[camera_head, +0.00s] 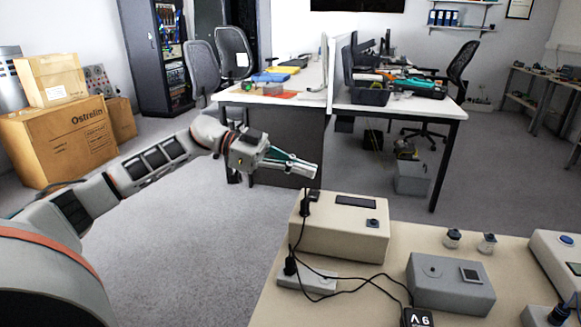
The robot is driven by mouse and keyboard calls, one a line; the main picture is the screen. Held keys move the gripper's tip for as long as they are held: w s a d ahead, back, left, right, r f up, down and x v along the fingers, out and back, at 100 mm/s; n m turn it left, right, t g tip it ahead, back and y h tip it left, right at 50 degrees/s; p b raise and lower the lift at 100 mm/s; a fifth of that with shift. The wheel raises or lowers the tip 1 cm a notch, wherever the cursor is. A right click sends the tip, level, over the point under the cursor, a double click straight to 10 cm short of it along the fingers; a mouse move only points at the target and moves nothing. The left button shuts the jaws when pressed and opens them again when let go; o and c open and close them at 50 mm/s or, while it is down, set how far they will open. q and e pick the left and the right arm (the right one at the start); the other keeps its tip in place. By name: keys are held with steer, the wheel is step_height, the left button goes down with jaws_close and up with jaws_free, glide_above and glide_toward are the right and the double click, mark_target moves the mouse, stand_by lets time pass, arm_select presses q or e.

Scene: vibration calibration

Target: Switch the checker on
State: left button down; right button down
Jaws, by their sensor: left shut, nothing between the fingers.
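No label shows which one is the checker, and no lit display is visible. My left gripper (315,170) is shut and empty, pointing right, above and behind the beige box's back left corner in the picture, apparently not touching it. My right gripper is out of view.
A white power strip (306,280) with a black plug lies in front of the beige box. Black cable runs across the beige table (410,238) to a black adapter (418,317). Two small sensors (452,238) (487,243) and a white device (560,258) stand to the right.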

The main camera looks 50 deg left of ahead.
mark_target(304, 192)
arm_select(q)
step_height(304, 192, down, 3)
steer(key=shift+w+a+f+b, duration=0.1)
steer(key=shift+a+f+b, duration=0.05)
steer(key=shift+b, duration=0.2)
steer(key=shift+f, duration=0.3)
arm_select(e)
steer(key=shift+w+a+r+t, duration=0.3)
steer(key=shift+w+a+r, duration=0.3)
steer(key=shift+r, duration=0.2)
arm_select(q)
steer(key=shift+w, duration=0.1)
